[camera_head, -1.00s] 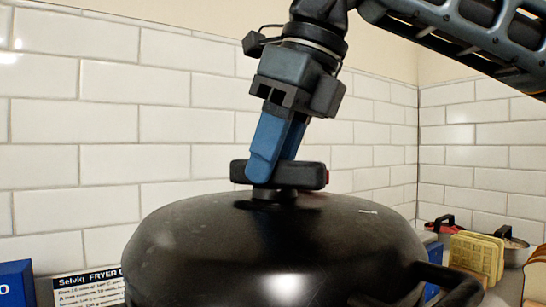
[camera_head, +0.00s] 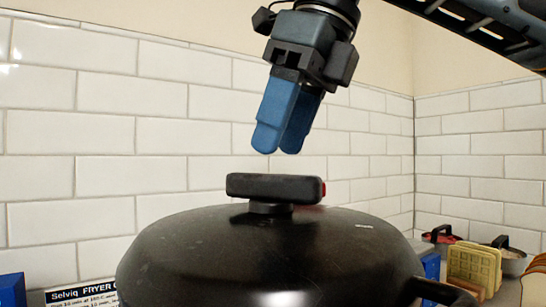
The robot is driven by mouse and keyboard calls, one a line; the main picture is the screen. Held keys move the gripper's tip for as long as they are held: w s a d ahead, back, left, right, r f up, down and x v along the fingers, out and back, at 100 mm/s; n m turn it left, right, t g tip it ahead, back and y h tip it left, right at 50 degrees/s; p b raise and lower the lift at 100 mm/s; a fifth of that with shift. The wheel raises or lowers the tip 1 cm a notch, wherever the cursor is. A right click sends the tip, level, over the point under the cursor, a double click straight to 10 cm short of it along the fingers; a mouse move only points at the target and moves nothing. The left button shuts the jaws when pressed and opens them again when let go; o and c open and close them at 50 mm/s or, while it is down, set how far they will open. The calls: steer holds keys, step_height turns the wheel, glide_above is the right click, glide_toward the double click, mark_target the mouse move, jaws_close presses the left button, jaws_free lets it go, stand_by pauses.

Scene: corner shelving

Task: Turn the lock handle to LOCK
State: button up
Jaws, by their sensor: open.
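The lock handle (camera_head: 275,187) is a black bar on a short stem on top of the black domed lid (camera_head: 270,260). It lies crosswise in the view, with a red mark at its right end. My gripper (camera_head: 277,150) has two blue fingers pointing down. It is open and empty, a little above the handle and apart from it. A small light marking (camera_head: 366,226) on the lid to the right of the handle is too small to read.
A white tiled wall (camera_head: 105,110) stands behind the pot. A sign reading "Selviq FRYER" (camera_head: 82,295) and a blue box (camera_head: 12,290) are at lower left. At lower right are waffles (camera_head: 474,265), pans (camera_head: 512,262) and the pot's side handle (camera_head: 445,291).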

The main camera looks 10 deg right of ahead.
mark_target(294, 175)
steer(key=shift+v, duration=1.5)
